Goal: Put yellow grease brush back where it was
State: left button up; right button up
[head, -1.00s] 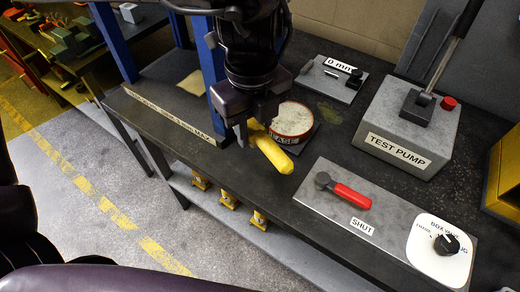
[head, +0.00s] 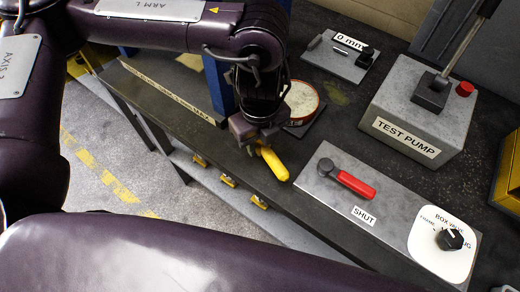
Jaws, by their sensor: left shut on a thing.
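The yellow grease brush (head: 273,164) is in the jaws of my left gripper (head: 258,149), near the bench's front edge. Its yellow handle points down and right in the head view; the gripper hides its other end. The round grease tin (head: 302,100), with a red rim and pale contents, stands behind the gripper on a dark square base. The gripper and forearm cover its left part. The brush is apart from the tin. I cannot tell how high the brush is above the bench. My right gripper is not in view.
A grey plate with a red-handled lever (head: 355,184) and a white dial plate (head: 443,243) lies to the right. The test pump (head: 417,112) stands behind it. A "0 mm" gauge plate (head: 340,56) is at the back. A blue post (head: 219,95) rises beside my left arm.

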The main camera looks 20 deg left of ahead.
aim_at(260, 160)
pick_arm(q)
jog(key=shift+f, duration=0.3)
notch_tip(260, 160, down, 3)
jog(key=shift+s+f, duration=0.1)
jog(key=shift+f, duration=0.2)
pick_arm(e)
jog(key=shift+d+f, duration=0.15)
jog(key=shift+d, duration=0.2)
pick_arm(q)
jog(key=shift+f+b, duration=0.15)
jog(key=shift+b, duration=0.15)
jog(key=o, duration=1)
jog(key=shift+o, duration=0.2)
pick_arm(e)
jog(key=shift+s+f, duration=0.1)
